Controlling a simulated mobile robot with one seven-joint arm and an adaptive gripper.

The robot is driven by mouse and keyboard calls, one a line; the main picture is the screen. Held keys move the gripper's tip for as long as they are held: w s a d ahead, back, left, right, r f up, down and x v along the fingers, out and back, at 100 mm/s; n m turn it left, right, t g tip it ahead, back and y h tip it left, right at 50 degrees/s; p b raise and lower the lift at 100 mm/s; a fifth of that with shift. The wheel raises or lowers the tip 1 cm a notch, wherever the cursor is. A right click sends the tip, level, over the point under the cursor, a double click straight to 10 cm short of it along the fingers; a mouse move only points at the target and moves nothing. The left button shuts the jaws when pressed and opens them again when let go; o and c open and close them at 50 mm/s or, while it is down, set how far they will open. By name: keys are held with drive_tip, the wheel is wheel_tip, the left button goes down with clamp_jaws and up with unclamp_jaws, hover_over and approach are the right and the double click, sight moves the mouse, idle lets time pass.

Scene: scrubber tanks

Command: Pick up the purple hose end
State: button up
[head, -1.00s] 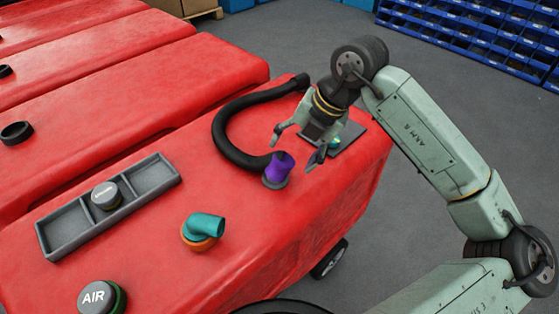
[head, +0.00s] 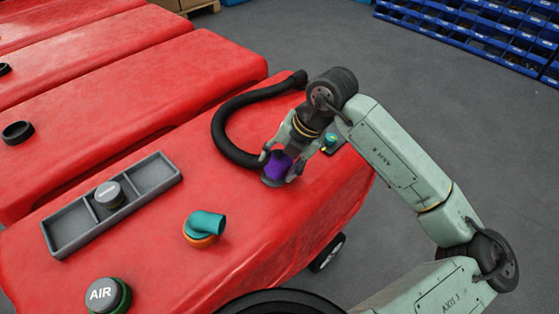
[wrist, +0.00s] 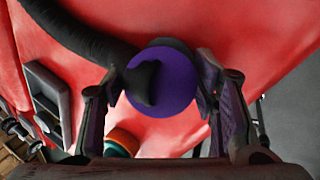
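The purple hose end (head: 279,166) stands on a grey round base on the red tank, at the end of a black curved hose (head: 222,128). In the wrist view the purple hose end (wrist: 165,88) lies between the two fingers, with the black hose (wrist: 85,38) running to the upper left. My gripper (head: 279,172) is around the purple hose end from above, one finger on each side. In the wrist view my gripper (wrist: 165,100) is open. The right finger looks close to the purple part; I cannot tell whether it touches.
A teal elbow on an orange ring (head: 203,228) sits to the left and nearer. A grey divided tray (head: 75,232) holds a grey cap (head: 109,195). An AIR cap (head: 107,294) is at the lower left. More red tanks stand behind.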

sight(278, 156)
drive_tip(key=c, duration=1)
drive_tip(key=shift+r, duration=0.1)
drive_tip(key=shift+w+r+b, duration=0.1)
drive_tip(key=shift+r+b, duration=0.25)
drive_tip(key=shift+r, duration=0.15)
wheel_tip(278, 156, up, 2)
drive_tip(key=shift+r+b, duration=0.1)
drive_tip(key=shift+b, duration=0.4)
drive_tip(key=shift+s+d+r+m+t+h+b, duration=0.2)
drive_tip(key=shift+s+d+r+h+b, duration=0.6)
drive_tip(key=shift+s, duration=1.85)
drive_tip(key=shift+s+d+r+t+h+b, duration=0.3)
drive_tip(key=shift+s+h+b, duration=1)
drive_tip(key=shift+s, duration=1.3)
drive_tip(key=shift+s+d+r+m+t+h+b, duration=0.15)
drive_tip(key=shift+s+d+r+h+b, duration=0.4)
drive_tip(key=shift+s+b, duration=1.45)
